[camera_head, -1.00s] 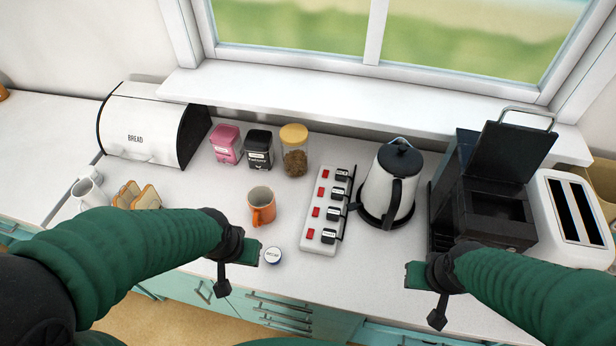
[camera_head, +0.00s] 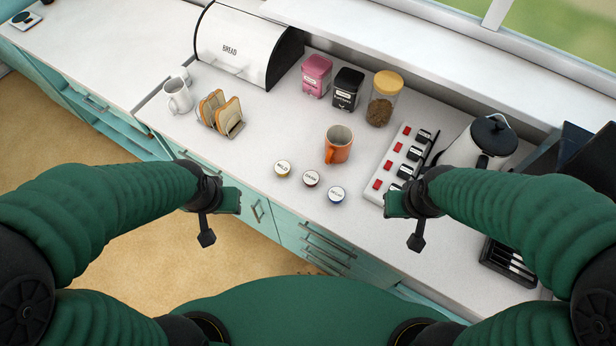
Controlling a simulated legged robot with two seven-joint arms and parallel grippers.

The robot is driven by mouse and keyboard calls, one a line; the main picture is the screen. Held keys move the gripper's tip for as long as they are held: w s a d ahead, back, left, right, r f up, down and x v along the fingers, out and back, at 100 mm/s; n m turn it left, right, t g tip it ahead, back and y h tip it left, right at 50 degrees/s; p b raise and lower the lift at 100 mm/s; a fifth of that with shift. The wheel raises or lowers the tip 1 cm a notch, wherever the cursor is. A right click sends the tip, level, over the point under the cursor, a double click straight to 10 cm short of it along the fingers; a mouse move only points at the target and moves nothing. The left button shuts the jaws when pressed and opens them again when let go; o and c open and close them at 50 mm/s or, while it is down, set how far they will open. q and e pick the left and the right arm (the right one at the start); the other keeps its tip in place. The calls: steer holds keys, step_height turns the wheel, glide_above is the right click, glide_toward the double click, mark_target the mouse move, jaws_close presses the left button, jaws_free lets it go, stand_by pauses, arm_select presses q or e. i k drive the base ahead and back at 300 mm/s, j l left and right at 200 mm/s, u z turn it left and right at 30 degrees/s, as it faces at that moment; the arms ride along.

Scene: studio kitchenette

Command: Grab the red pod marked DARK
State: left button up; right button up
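Three small round pods stand in a slanting row on the white counter, near its front edge. The red-rimmed pod (camera_head: 311,179) in the middle has a white lid whose small lettering seems to read DARK. A gold-rimmed pod (camera_head: 283,169) is to its left and a blue-rimmed pod (camera_head: 336,195) to its right. My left gripper (camera_head: 229,201) is left of the pods, in front of the counter and apart from them. My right gripper (camera_head: 396,204) is to their right, near the power strip. No object shows in either gripper; finger opening is unclear.
An orange mug (camera_head: 338,146) stands just behind the pods. A power strip (camera_head: 393,160) with red switches and a kettle (camera_head: 480,145) are to the right. A toast rack (camera_head: 228,118), white mug (camera_head: 178,97) and bread box (camera_head: 249,45) are left. Counter between rack and pods is clear.

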mark_target(311, 178)
steer(key=i+j, duration=0.1)
steer(key=j, duration=1.2)
